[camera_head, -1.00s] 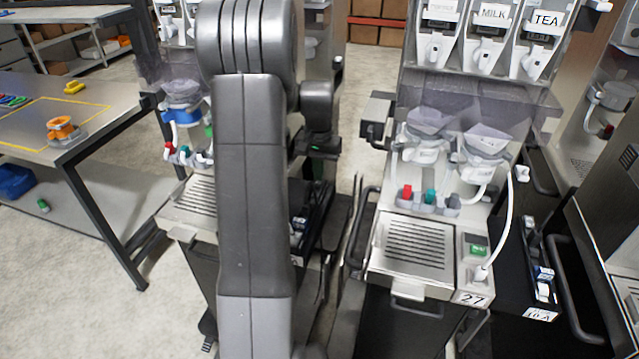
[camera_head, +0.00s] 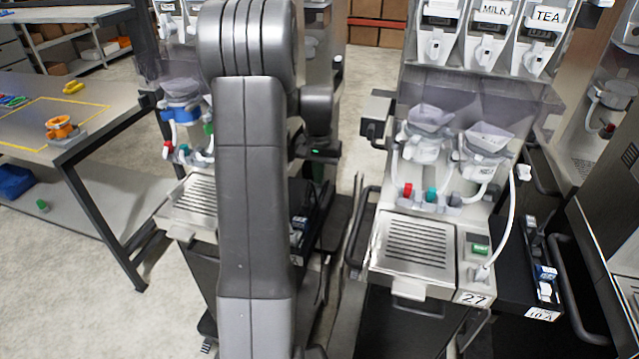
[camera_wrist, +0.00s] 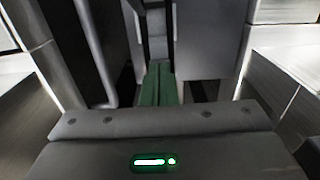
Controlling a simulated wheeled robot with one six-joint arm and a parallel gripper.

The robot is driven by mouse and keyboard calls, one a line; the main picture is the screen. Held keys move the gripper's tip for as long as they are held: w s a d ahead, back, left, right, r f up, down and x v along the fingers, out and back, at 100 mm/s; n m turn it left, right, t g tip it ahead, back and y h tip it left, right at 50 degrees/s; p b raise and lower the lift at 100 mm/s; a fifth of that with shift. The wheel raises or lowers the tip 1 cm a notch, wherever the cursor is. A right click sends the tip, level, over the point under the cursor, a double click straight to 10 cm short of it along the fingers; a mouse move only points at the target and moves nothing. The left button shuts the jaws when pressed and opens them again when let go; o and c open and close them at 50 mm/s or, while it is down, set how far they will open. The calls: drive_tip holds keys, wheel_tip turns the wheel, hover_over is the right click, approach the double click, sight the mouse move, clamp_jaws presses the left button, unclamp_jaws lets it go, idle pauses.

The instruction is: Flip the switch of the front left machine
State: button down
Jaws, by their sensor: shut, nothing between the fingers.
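The left machine (camera_head: 187,221) stands behind my arm in the head view, with a drip grate and red, blue and green taps. My arm hides much of its front. A black panel (camera_head: 299,232) with small switch-like parts shows low on its right side; their positions are too small to tell. My gripper (camera_wrist: 158,84) shows in the wrist view as two green fingers, shut together and empty. They point into the gap between dark machine sides. In the head view my wrist, with a green light, is right of the arm, above and apart from the panel.
Machine 27 (camera_head: 412,245) stands to the right, with a green-lit switch (camera_head: 480,249) and a bar handle (camera_head: 360,228) on its left. A black switch box (camera_head: 541,283) sits beyond it. A metal table (camera_head: 100,118) is at left. A narrow gap separates the machines.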

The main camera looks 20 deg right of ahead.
drive_tip(key=shift+f, duration=0.15)
drive_tip(key=shift+r+p, duration=2.65)
drive_tip(key=shift+r, duration=0.9)
drive_tip(key=shift+f, duration=0.15)
wheel_tip(320, 180, down, 7)
drive_tip(key=b, duration=0.5)
drive_tip(key=shift+r, duration=0.3)
